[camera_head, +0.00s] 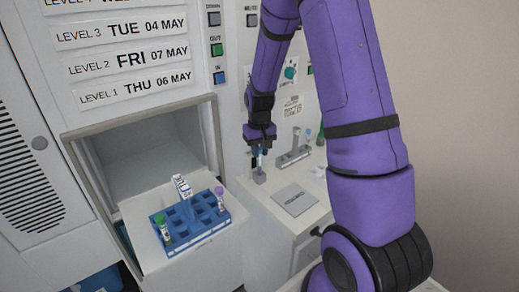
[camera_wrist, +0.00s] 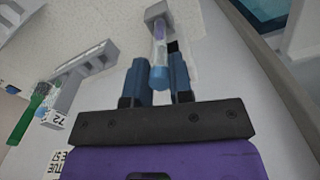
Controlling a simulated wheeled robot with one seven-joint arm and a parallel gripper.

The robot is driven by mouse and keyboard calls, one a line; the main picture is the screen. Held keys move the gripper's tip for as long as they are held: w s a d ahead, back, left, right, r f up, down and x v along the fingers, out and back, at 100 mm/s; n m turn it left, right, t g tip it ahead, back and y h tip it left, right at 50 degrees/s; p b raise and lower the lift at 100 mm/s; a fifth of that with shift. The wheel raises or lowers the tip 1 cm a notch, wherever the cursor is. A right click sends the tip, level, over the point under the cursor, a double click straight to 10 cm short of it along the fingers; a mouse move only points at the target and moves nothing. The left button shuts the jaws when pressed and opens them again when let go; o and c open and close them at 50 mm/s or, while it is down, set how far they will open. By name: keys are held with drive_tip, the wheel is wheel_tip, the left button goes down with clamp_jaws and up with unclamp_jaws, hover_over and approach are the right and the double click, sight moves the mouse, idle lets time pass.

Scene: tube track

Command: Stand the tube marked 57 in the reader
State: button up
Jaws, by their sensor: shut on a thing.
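My gripper (camera_head: 262,146) is low over the white counter at the right. In the wrist view its two dark blue fingers (camera_wrist: 156,80) are shut on a blue-capped tube (camera_wrist: 159,60). The tube's far end meets a small grey block (camera_wrist: 158,11), which looks like the reader. The block also shows under the gripper in the head view (camera_head: 259,176). I cannot tell how deep the tube sits in it. No number on the held tube can be read.
A grey holder (camera_head: 293,156) with tubes stands right of the gripper. In the wrist view a green-capped tube (camera_wrist: 39,96) and a tag reading 72 (camera_wrist: 58,120) show at left. A grey plate (camera_head: 295,199) lies in front. A blue rack (camera_head: 196,236) with several tubes stands in the open hatch.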

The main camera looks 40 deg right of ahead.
drive_tip(key=shift+f, duration=0.45)
drive_tip(key=o, duration=0.8)
drive_tip(key=shift+r, duration=0.1)
wheel_tip(320, 180, up, 11)
drive_tip(key=shift+f, duration=0.15)
idle(0.3)
idle(0.8)
